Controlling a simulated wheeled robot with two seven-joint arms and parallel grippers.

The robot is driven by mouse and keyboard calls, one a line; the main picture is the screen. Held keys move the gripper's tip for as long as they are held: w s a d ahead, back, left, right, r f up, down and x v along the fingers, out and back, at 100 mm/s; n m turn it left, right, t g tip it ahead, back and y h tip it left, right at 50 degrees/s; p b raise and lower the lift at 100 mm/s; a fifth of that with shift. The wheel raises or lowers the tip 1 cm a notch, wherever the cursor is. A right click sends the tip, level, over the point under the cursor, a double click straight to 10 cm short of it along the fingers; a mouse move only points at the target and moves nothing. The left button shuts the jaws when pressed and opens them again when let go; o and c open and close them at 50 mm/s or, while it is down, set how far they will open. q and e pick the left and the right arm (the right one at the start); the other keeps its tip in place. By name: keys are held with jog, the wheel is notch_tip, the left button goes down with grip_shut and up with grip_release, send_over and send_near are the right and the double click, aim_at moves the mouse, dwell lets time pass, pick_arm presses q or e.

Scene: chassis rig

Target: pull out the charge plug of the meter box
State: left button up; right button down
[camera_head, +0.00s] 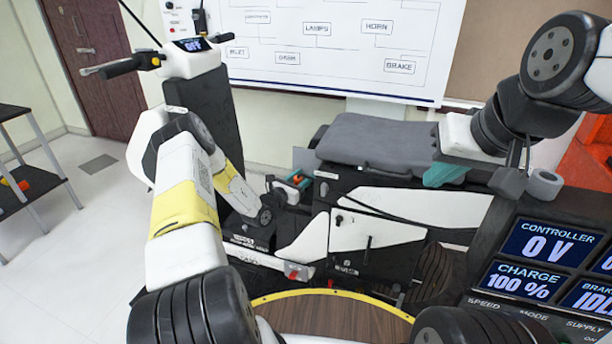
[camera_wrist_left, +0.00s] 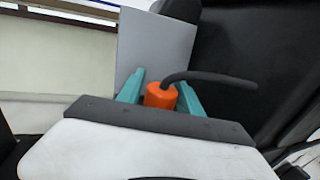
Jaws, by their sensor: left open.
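The orange plug (camera_wrist_left: 161,96), with a black cable (camera_wrist_left: 210,77) leaving its top to the right, is in the left wrist view. My left gripper (camera_wrist_left: 160,92) is open, with one teal finger on each side of the plug; I cannot tell whether they touch it. In the head view, the plug shows as a small orange patch (camera_head: 296,179) on the scooter chassis, at the end of my left arm. My right gripper (camera_head: 445,174) is by the grey seat's right end; one teal part shows and its opening is hidden. What the plug sits in is hidden.
A display console (camera_head: 540,262) at the right reads CONTROLLER 0 V and CHARGE 100 %. The grey seat (camera_head: 375,145) lies behind the chassis's white side panel (camera_head: 375,245). A handlebar column (camera_head: 205,95) stands at the left. A grey plate (camera_wrist_left: 143,45) rises behind the plug.

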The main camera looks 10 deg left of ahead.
pick_arm(q)
jog(key=shift+c, duration=0.4)
grip_shut()
jog(key=shift+r, duration=0.1)
